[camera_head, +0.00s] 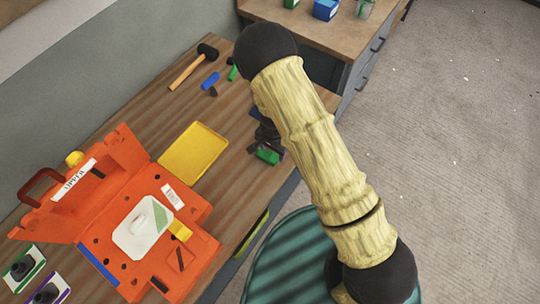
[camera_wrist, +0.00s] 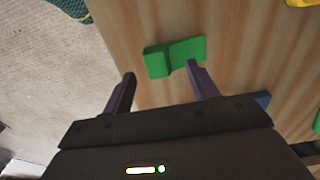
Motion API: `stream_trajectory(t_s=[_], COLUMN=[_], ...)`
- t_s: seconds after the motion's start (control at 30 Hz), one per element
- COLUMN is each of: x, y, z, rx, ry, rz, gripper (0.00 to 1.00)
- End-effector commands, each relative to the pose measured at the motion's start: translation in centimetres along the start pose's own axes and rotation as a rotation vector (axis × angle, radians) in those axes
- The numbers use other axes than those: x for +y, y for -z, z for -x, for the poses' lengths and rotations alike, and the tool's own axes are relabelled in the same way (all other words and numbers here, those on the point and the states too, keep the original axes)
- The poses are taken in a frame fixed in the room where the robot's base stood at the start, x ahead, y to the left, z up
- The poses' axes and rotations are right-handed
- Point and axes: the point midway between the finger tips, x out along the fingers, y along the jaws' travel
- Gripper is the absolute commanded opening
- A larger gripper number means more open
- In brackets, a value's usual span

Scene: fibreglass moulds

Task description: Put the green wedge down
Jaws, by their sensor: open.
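The green wedge (camera_wrist: 175,57) lies on the wooden bench top in the wrist view, just beyond my fingertips. It also shows in the head view (camera_head: 268,157), near the bench's right edge and partly hidden by my gripper. My gripper (camera_wrist: 162,74) is open, with its two dark fingers apart. The right fingertip overlaps the wedge's lower edge in the picture; I cannot tell whether it touches. The left fingertip is over bare wood. Nothing is held between the fingers.
A yellow tray (camera_head: 194,152) lies left of my gripper. An open orange case (camera_head: 197,246) holding a white mould (camera_head: 128,240) stands at the front left. A hammer (camera_head: 188,70) and a blue piece (camera_head: 210,80) lie farther back. A teal round seat (camera_head: 290,265) stands beside the bench.

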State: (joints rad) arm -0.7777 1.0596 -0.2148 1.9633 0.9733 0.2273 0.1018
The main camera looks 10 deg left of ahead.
Motion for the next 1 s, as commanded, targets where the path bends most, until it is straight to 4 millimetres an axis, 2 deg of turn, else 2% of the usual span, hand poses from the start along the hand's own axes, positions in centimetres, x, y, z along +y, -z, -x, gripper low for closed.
stream_trajectory(t_s=[0.23, 0.8, 1.0], x=[0.1, 0.2, 0.1], y=[-0.1, 0.1, 0.0], z=[-2.5, -2.8, -2.8], rx=[-0.001, 0.001, 0.001], ry=[0.0, 0.001, 0.0], rz=[0.0, -0.002, 0.0], gripper=[0.59, 0.59, 0.2])
